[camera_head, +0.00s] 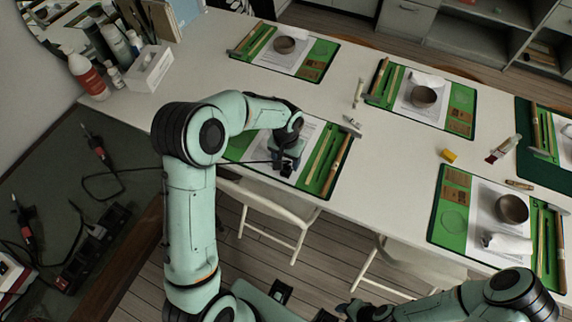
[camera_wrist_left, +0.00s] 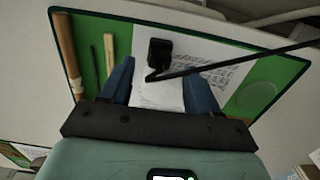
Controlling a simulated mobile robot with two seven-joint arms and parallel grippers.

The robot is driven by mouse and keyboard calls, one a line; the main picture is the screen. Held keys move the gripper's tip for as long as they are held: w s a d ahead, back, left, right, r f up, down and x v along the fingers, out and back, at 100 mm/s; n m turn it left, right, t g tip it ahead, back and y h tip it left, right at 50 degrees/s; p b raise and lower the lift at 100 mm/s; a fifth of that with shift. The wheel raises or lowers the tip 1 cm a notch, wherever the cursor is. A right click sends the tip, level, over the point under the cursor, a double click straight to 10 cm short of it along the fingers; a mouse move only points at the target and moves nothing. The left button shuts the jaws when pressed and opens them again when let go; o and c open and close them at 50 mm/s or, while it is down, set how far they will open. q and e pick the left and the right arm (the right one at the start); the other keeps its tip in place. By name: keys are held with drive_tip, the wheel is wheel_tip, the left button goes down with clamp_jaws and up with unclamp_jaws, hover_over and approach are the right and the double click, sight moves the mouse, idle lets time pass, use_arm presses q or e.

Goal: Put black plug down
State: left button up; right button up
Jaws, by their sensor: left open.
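The black plug (camera_wrist_left: 160,50) lies on the white paper of a green mat (camera_wrist_left: 272,92), with its black cord running off to the right in the wrist view. In the head view the plug (camera_head: 286,171) is a small dark shape at the near edge of the mat (camera_head: 237,147), partly hidden by my gripper. My left gripper (camera_head: 285,162) is over that mat. In the wrist view its blue fingers (camera_wrist_left: 159,82) are spread apart, with the plug between and beyond their tips, not gripped. My right gripper (camera_head: 352,309) is low at the bottom edge, its jaws unclear.
Wooden tools (camera_head: 338,166) lie on the mat's right side. Other mats with bowls (camera_head: 423,97) sit along the white table (camera_head: 380,170). A dark bench (camera_head: 130,150) with soldering irons (camera_head: 94,144) is at left. Chairs (camera_head: 270,205) stand at the near edge.

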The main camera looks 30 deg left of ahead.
sight(286, 167)
use_arm(q)
wheel_tip(286, 167, up, 7)
drive_tip(key=shift+o, duration=0.5)
drive_tip(key=shift+r, duration=0.25)
drive_tip(key=f, duration=0.7)
drive_tip(key=shift+s+a+f, duration=0.1)
drive_tip(key=shift+s+f, duration=0.1)
drive_tip(key=shift+f, duration=0.2)
drive_tip(key=f, duration=0.5)
drive_tip(key=shift+w+f, duration=0.15)
drive_tip(key=shift+w, duration=0.1)
drive_tip(key=c, duration=1.2)
drive_tip(key=shift+r, duration=0.2)
